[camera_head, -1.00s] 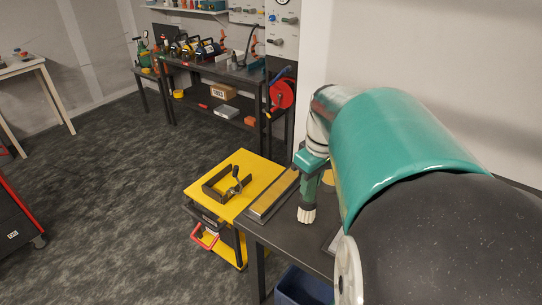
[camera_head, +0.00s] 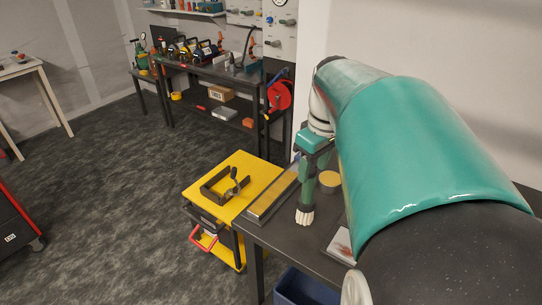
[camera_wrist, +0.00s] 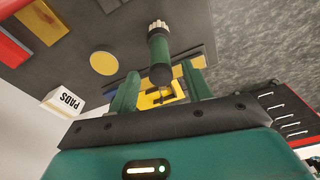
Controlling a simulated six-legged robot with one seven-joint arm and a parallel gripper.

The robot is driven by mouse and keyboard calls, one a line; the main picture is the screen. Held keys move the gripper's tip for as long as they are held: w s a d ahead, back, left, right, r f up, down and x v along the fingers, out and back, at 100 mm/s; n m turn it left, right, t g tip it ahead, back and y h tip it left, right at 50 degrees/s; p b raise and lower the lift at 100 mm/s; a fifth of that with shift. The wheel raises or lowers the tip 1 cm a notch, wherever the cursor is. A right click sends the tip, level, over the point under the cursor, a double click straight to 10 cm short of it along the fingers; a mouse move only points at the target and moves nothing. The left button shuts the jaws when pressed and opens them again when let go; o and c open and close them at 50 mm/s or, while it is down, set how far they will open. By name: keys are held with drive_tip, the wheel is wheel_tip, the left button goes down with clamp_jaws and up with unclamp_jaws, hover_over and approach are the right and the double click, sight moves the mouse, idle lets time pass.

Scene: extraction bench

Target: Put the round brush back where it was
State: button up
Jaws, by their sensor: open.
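The round brush (camera_head: 306,205) has a green handle and pale bristles. It points bristles down at the dark bench (camera_head: 290,238), below my gripper (camera_head: 313,162). I cannot tell whether the bristles touch the bench top. In the wrist view the brush (camera_wrist: 159,48) has its dark handle end towards me and its bristles away. My gripper (camera_wrist: 160,72) is open there, with one green finger on each side of the handle end. A gap shows between the handle and each finger.
A long block with a gold top (camera_head: 272,201) lies left of the brush. A yellow disc (camera_head: 329,179) and a small plate (camera_head: 343,245) lie to its right. A white PADS box (camera_wrist: 64,102) shows in the wrist view. A yellow cart (camera_head: 240,168) adjoins the bench.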

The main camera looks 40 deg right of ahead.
drive_tip(key=r, duration=0.6)
drive_tip(key=shift+s+r, duration=0.1)
drive_tip(key=shift+s, duration=0.2)
drive_tip(key=s+a+f+t, duration=0.1)
drive_tip(key=a+f, duration=0.2)
drive_tip(key=a, duration=0.4)
drive_tip(key=s+a+f+m+t, duration=0.1)
drive_tip(key=a+f, duration=0.2)
drive_tip(key=a, duration=0.5)
drive_tip(key=s+a+f+t, duration=0.1)
drive_tip(key=a+f+t, duration=0.1)
drive_tip(key=a, duration=0.6)
drive_tip(key=shift+f, duration=0.75)
